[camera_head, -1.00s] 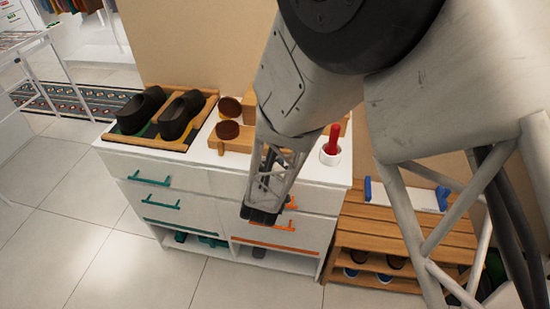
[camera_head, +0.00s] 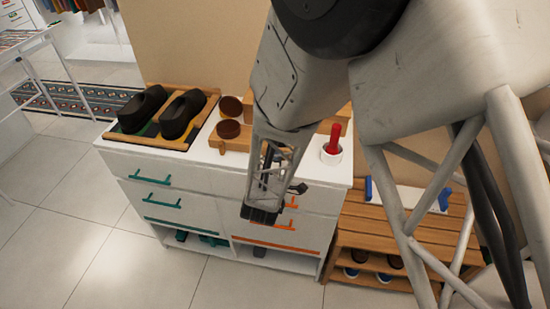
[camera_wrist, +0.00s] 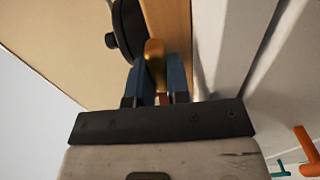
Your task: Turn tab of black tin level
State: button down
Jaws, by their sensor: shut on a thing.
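In the wrist view, my gripper (camera_wrist: 157,75) has its two blue fingers closed around a brass-coloured tab (camera_wrist: 154,50). A black round tin (camera_wrist: 128,28) with a small knob on its side shows just beyond the fingers, beside a wooden block (camera_wrist: 179,35). The tab's lower end is partly hidden between the fingers, and I cannot tell how level it is. In the head view, my arm comes down in front of the cabinet; my fingertips, the held tab and the black tin cannot be made out there.
Two brown-topped tins (camera_head: 229,129) sit by wooden blocks on the white cabinet (camera_head: 205,160). Black shoes (camera_head: 178,114) on a tray stand left. A red-handled tool in a white cup (camera_head: 331,152) stands right. Orange (camera_wrist: 305,145) and teal handles project from the drawers. A wooden rack (camera_head: 415,225) adjoins.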

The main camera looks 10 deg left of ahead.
jog(key=shift+n, duration=0.3)
jog(key=c, duration=1.1)
grip_release()
jog(key=shift+s, duration=0.1)
jog(key=shift+s, duration=3.85)
jog(key=shift+w, duration=0.1)
